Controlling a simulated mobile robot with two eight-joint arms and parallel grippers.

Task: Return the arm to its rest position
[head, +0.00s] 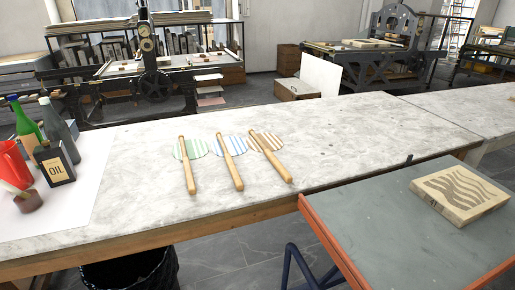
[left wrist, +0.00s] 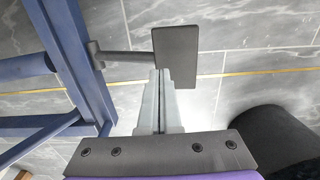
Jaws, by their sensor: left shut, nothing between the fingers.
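My left gripper (left wrist: 161,76) shows in the left wrist view with its two grey fingers together and nothing between them. It points over the grey tiled floor, close to a dark flat plate (left wrist: 190,50) on a blue metal frame (left wrist: 75,60). The fingertips overlap the plate's lower left edge in the picture; I cannot tell whether they touch it. Neither gripper shows in the head view, and my right gripper is in no view.
The marble-topped table (head: 330,130) holds several bottles at left and three wooden-handled tools (head: 230,162) in the middle. At right, a wavy-patterned block (head: 460,193) lies on a grey, orange-edged table (head: 390,225). A black bin (head: 130,270) stands below the table.

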